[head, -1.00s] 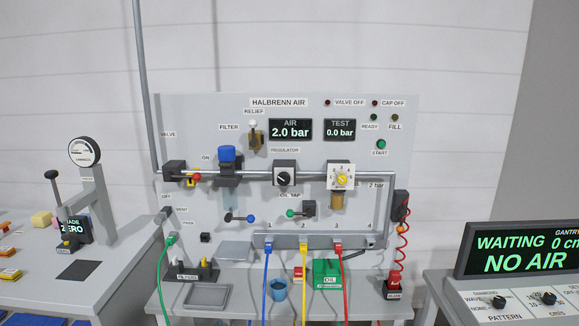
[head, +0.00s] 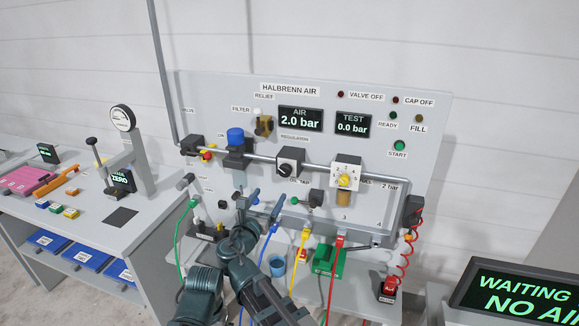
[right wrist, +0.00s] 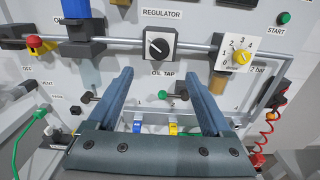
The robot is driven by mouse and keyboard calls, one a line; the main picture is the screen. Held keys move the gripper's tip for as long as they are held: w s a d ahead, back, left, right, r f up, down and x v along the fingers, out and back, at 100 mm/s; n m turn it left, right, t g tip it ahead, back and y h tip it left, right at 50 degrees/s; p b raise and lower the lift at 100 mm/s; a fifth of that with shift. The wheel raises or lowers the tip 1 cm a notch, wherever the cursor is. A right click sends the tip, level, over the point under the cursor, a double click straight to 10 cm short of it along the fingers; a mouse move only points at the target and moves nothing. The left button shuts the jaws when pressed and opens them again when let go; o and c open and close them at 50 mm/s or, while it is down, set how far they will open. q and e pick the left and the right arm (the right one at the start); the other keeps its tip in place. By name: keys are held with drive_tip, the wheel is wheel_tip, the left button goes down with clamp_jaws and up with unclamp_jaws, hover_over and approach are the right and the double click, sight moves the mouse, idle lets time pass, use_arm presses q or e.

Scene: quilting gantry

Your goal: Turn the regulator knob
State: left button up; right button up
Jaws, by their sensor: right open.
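The regulator knob (head: 287,168) is a round black knob on a grey-framed square plate, on the air panel under the REGULATOR label. In the right wrist view the knob (right wrist: 158,46) shows a white mark pointing to the upper left. My right gripper (right wrist: 159,76) is open and empty, its two blue-grey fingers reaching toward the panel. In that view the knob lies just above and between the fingertips, apart from them. In the head view my right gripper (head: 259,204) is below and left of the knob. My left gripper is out of view.
The AIR display (head: 300,120) reads 2.0 bar. A yellow numbered dial (head: 344,180) sits right of the knob, and a blue-topped filter (head: 235,136) left. A pipe runs across the panel. A green-handled oil tap (right wrist: 164,94) and coloured hoses are below.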

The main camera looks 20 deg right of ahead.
sight(284, 172)
drive_tip(key=x, duration=1.3)
drive_tip(key=shift+w+d, duration=0.2)
drive_tip(key=shift+w, duration=0.15)
clamp_jaws()
